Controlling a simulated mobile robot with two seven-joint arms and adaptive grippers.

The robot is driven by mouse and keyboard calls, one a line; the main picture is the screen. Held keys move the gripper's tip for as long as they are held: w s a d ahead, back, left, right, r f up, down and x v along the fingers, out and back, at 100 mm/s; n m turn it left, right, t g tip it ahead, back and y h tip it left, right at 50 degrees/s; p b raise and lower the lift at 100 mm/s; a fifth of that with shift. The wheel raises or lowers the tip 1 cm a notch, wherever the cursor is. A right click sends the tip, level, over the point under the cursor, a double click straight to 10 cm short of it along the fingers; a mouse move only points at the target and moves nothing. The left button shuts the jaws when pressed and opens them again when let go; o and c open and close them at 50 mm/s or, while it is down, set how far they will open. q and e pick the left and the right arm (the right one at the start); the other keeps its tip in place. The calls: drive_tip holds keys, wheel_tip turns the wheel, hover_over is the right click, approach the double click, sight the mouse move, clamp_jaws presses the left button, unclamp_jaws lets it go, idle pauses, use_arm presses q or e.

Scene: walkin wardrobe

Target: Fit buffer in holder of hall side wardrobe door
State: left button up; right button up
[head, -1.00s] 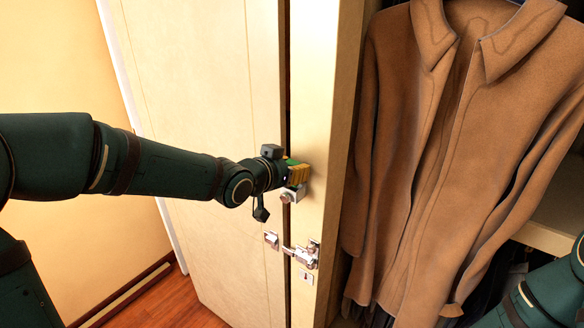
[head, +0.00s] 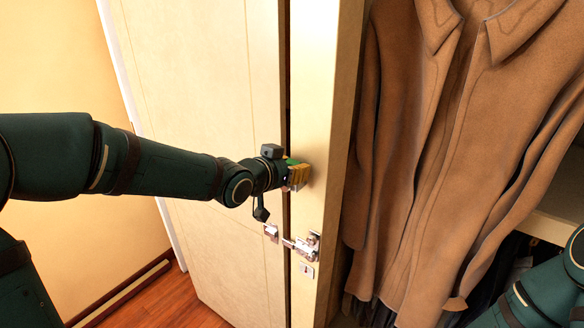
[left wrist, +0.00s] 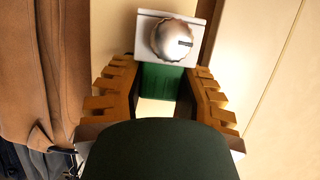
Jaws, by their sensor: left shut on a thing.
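My left gripper (head: 297,173) is at the edge of the pale wardrobe door (head: 318,110), its orange fingers shut on a green block, which I take to be the buffer (left wrist: 160,78). In the left wrist view, the block sits between the two fingers. A light metal holder with a round silver knob (left wrist: 172,40) is right at the block's far end. I cannot tell whether the block is inside the holder or only against it. In the head view, the gripper mostly hides the holder. My right gripper is out of view; only its arm shows at lower right.
A metal bolt latch (head: 303,245) is on the door below the gripper, with a small catch plate (head: 271,232) on the neighbouring panel (head: 215,120). A brown coat (head: 460,150) hangs close on the right. Wooden floor (head: 165,305) shows at lower left.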

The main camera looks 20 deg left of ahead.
use_arm(q)
drive_tip(key=shift+f, duration=0.1)
drive_tip(key=o, duration=1.1)
drive_tip(key=shift+c, duration=0.2)
drive_tip(key=v, duration=1.2)
drive_tip(key=d+f+n+g+b, duration=0.1)
drive_tip(key=d+f+n+g, duration=0.15)
drive_tip(key=f, duration=1.05)
drive_tip(key=d+f+n+g+b, duration=0.1)
drive_tip(key=d+f+g+b, duration=0.2)
drive_tip(key=f, duration=1.1)
drive_tip(key=s+d+f+n+g, duration=0.1)
drive_tip(key=s+d+f+g, duration=0.1)
drive_tip(key=s+f, duration=0.4)
drive_tip(key=s+d+f+n+g+y, duration=0.1)
drive_tip(key=s+d+f+g, duration=0.2)
drive_tip(key=f, duration=1.2)
drive_tip(key=s, duration=0.3)
drive_tip(key=shift+s+g, duration=0.25)
drive_tip(key=shift+g, duration=0.1)
